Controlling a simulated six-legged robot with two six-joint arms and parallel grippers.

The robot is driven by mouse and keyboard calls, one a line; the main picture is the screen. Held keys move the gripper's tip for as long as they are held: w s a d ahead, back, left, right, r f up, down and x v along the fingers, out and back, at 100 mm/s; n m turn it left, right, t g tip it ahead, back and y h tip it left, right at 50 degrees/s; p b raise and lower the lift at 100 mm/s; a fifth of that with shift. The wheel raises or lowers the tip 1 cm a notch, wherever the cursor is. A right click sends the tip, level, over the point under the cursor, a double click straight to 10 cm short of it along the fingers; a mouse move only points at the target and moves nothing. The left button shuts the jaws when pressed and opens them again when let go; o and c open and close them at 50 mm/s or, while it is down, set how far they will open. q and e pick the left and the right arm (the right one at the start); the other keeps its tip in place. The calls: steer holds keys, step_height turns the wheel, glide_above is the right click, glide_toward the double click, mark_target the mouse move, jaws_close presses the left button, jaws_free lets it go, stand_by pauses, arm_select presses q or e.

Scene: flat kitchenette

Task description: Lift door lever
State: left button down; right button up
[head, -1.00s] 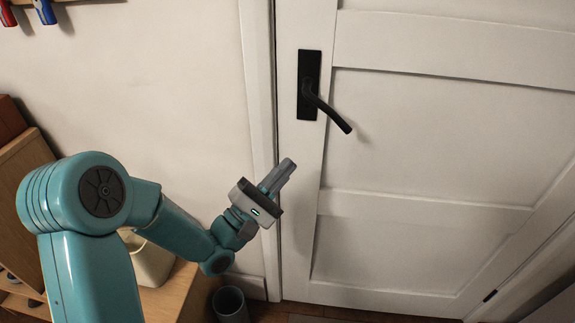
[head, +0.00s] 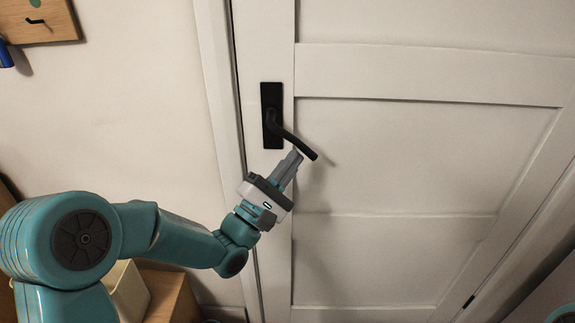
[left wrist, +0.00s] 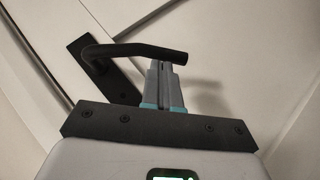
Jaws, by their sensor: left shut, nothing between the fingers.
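The black door lever (head: 294,140) slopes down to the right from its black backplate (head: 271,100) on the white door (head: 400,150). My left gripper (head: 293,157) is shut and empty, with its fingertips just below the lever in the head view. In the left wrist view the lever (left wrist: 135,50) runs across just beyond the fingertips of the gripper (left wrist: 162,64). I cannot tell whether they touch. The backplate (left wrist: 105,75) shows to the left there. My right gripper is not in view.
The white door frame (head: 222,110) and bare wall (head: 130,110) are left of the door. A cream container (head: 128,290) and a wooden cabinet (head: 172,298) stand at lower left, below my left arm. A wooden board (head: 38,20) hangs at upper left.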

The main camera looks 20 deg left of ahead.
mark_target(311, 153)
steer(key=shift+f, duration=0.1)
arm_select(q)
steer(key=d+n+t+y+b, duration=0.1)
steer(key=n+b, duration=0.1)
steer(key=b, duration=0.1)
steer(key=shift+w+t, duration=0.15)
steer(key=shift+t, duration=0.15)
steer(key=d+r+n+t+y+b, duration=0.1)
steer(key=n+y+b, duration=0.2)
steer(key=d+r+n+t+y+b, duration=0.1)
steer(key=n+y+b, duration=0.2)
steer(key=n+b, duration=0.1)
steer(key=d+r+n+t+y+b, duration=0.1)
steer(key=n+t+y+b, duration=0.1)
steer(key=n+y+b, duration=0.1)
steer(key=shift+w+n+y+b, duration=0.3)
steer(key=shift+w+n+b, duration=0.1)
steer(key=shift+b, duration=0.35)
steer(key=shift+d+r+n+y+b, duration=0.1)
steer(key=shift+r+n+y+b, duration=0.2)
steer(key=shift+r+b, duration=0.55)
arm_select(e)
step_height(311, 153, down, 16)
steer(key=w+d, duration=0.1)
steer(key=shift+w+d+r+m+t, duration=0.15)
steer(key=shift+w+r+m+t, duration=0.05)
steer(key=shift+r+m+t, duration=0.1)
arm_select(q)
steer(key=shift+r, duration=0.1)
